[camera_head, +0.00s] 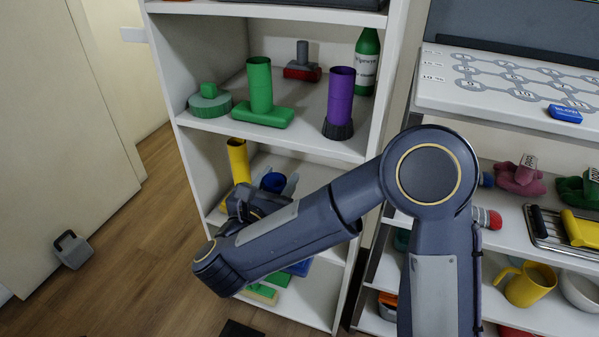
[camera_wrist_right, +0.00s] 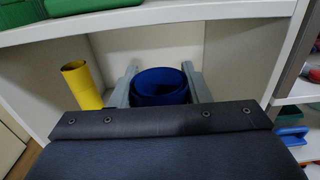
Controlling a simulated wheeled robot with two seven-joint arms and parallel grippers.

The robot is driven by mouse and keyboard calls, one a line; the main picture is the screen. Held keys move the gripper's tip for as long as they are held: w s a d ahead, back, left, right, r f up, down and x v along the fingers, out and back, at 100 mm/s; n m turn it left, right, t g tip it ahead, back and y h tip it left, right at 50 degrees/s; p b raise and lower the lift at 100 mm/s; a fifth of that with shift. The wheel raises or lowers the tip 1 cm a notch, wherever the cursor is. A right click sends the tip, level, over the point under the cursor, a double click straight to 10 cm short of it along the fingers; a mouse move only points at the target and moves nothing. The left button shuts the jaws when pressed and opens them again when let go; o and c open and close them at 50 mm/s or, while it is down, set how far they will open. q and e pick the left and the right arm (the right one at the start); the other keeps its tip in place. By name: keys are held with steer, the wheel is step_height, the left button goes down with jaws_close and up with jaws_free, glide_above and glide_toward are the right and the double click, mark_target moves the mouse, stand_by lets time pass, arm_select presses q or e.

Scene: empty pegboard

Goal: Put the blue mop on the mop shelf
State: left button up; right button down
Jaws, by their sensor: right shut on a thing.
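The blue mop (camera_head: 273,182) is in the middle compartment of the white shelf unit (camera_head: 214,170); mostly its round blue tube top shows. My right gripper (camera_head: 279,184) reaches into this compartment and is shut on the mop. In the right wrist view the blue mop (camera_wrist_right: 160,86) stands between the two grey fingers (camera_wrist_right: 158,84). The mop's lower part is hidden by my gripper and arm, so I cannot tell whether it touches the shelf board. My left gripper is not in view.
A yellow tube (camera_head: 237,160) stands left of the blue mop. On the board above are a green mop (camera_head: 260,95), a purple one (camera_head: 340,95) and a green bottle (camera_head: 367,62). A grey weight-like object (camera_head: 72,250) is on the wooden floor. A second rack stands at right.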

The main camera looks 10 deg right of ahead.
steer(key=f+b+x, duration=0.1)
steer(key=f+x, duration=0.2)
steer(key=x, duration=1.1)
steer(key=shift+f, duration=0.25)
steer(key=shift+w, duration=0.1)
steer(key=shift+f+b, duration=0.1)
steer(key=shift+b, duration=0.25)
steer(key=c, duration=0.8)
jaws_free()
